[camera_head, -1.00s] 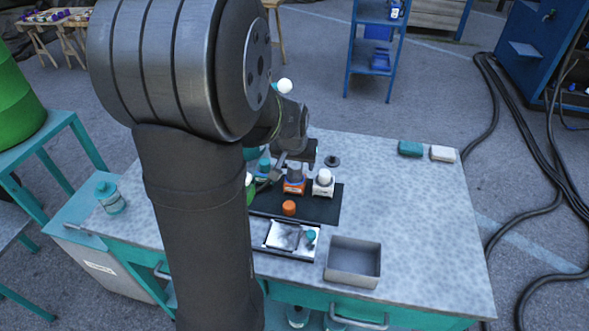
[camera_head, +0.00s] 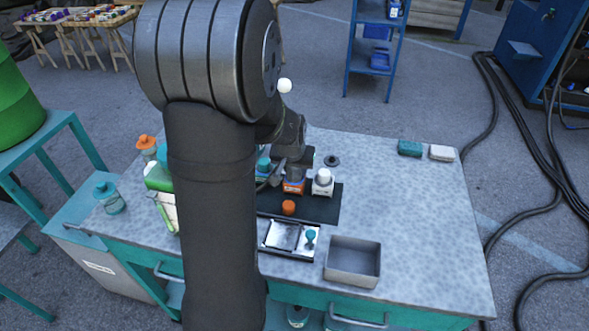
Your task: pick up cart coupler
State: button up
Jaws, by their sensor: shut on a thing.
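An orange-based piece with a grey top (camera_head: 293,187) stands on the black mat (camera_head: 320,208) on the workbench. It is likely the cart coupler, though no label is readable. My gripper (camera_head: 293,172) points down and is shut on its grey top, which it mostly hides. The orange base shows below and looks still on the mat. The fingertips are too small to see clearly.
A white piece (camera_head: 323,183) stands close on the right, and a teal-topped one (camera_head: 263,163) on the left. An orange cap (camera_head: 288,207) is in front. A metal tray (camera_head: 353,262) sits front right.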

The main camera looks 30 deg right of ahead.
jog(key=shift+r, duration=0.55)
jog(key=r, duration=0.2)
jog(key=s+r, duration=0.1)
jog(key=r, duration=0.1)
jog(key=shift+s+d, duration=0.1)
jog(key=shift+d, duration=0.15)
jog(key=shift+s+d+r, duration=1.5)
jog(key=shift+s+r, duration=3.45)
jog(key=shift+r, duration=0.5)
jog(key=w+d+f, duration=1.1)
jog(key=w+d, duration=0.2)
jog(key=w, duration=0.2)
jog(key=shift+s+d+f, duration=0.1)
jog(key=shift+s+f, duration=0.05)
jog(key=shift+f, duration=4.2)
